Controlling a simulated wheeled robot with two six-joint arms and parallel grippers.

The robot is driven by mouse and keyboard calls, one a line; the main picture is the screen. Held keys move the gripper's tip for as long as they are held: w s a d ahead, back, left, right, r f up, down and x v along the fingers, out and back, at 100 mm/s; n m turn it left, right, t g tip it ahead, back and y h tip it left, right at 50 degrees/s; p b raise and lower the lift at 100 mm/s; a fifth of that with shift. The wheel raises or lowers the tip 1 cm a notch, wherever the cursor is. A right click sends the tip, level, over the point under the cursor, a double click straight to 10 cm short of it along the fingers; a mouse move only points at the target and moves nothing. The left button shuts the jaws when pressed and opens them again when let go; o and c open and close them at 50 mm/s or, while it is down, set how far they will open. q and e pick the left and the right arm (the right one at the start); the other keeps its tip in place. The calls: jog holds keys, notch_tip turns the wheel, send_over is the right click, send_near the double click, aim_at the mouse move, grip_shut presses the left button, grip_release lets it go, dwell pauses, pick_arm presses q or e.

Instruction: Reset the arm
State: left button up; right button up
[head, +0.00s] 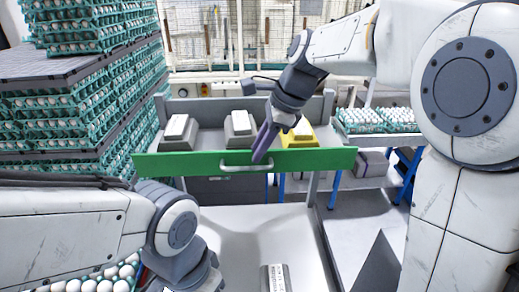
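My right arm reaches in from the right. Its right gripper (262,148) points down and left, with its dark purple fingertips in front of the green panel (200,162), close to the upper right of the panel's grey handle (245,168). I cannot tell whether it touches the panel or handle. The fingers overlap from this angle, so their opening cannot be judged. No object shows in them. My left arm comes in low from the left and bends down at the wrist. Its fingers are below the picture's edge.
Tall stacks of green egg trays (85,107) stand at the left. More egg trays (375,120) are on a table at the right. Blocks on grey and yellow bases (303,138) stand behind the panel. A labelled block (275,278) lies on the pale surface below.

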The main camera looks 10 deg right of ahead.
jog(key=shift+s, duration=0.1)
jog(key=s+a+f+n+g+h+b, duration=0.2)
jog(key=s+f+n+b, duration=0.7)
jog(key=s+f+n, duration=1.3)
jog(key=s+n+h, duration=0.1)
jog(key=s+n, duration=0.2)
jog(key=s, duration=0.1)
jog(key=shift+a+n, duration=0.25)
jog(key=shift+n, duration=0.15)
